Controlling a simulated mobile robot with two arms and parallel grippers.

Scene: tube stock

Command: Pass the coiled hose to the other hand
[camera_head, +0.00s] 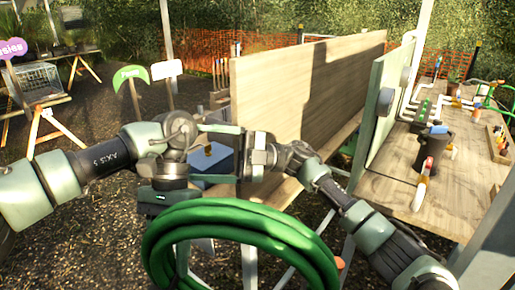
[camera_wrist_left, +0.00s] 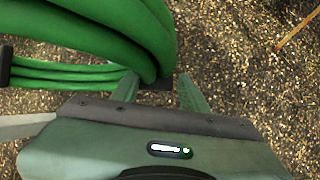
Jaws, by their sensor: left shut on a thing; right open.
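The coiled green hose (camera_head: 250,215) hangs in the lower middle of the head view, its lower part cut off by the frame. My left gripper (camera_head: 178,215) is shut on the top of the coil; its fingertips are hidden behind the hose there. In the left wrist view the hose (camera_wrist_left: 125,32) passes between the two green fingers of my left gripper (camera_wrist_left: 158,90). A dark band shows on the coil at the left edge of that view. My right gripper (camera_head: 210,155) is open and empty, just above the coil and right beside my left wrist, its fingers pointing left.
A tall wooden panel (camera_head: 300,85) stands behind my grippers. A workbench (camera_head: 385,190) with pipe fittings and tools is at the right. Behind my left arm are a green sign (camera_head: 131,74) and a wire crate (camera_head: 38,78). The ground below the hose is brown gravel (camera_wrist_left: 245,60).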

